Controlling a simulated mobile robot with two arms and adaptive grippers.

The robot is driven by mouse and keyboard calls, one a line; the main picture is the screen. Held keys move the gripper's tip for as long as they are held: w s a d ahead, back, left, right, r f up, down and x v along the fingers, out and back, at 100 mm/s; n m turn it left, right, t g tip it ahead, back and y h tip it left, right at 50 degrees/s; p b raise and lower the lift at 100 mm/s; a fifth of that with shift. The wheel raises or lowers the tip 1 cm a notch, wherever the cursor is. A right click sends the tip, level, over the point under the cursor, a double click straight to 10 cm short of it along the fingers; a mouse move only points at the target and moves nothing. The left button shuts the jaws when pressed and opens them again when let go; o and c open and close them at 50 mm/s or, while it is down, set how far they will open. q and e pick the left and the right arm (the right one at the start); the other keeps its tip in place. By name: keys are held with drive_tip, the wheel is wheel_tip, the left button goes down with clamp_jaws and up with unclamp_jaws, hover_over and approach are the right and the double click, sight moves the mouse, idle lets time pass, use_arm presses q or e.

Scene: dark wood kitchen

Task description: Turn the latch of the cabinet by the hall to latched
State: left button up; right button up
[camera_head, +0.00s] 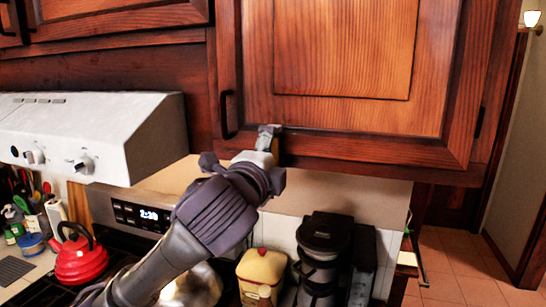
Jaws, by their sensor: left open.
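The cabinet by the hall (345,115) is the reddish-brown wooden wall cabinet at the upper right. Its door looks closed, with a dark bar handle (228,115) on its left side and a dark hinge on its right. My left gripper (266,140) is raised to the lower left corner of this door, right of the handle. It is open, and its tips are at the door's bottom edge. The latch cannot be made out clearly; the gripper covers that spot, so its position and any contact are hidden. My right gripper is out of view.
A white range hood (95,130) juts out at the left. The tiled hall floor (455,265) is clear at the right.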

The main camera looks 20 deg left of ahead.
use_arm(q)
drive_tip(key=s, duration=0.7)
drive_tip(key=shift+s+a, duration=0.15)
drive_tip(key=shift+s, duration=0.1)
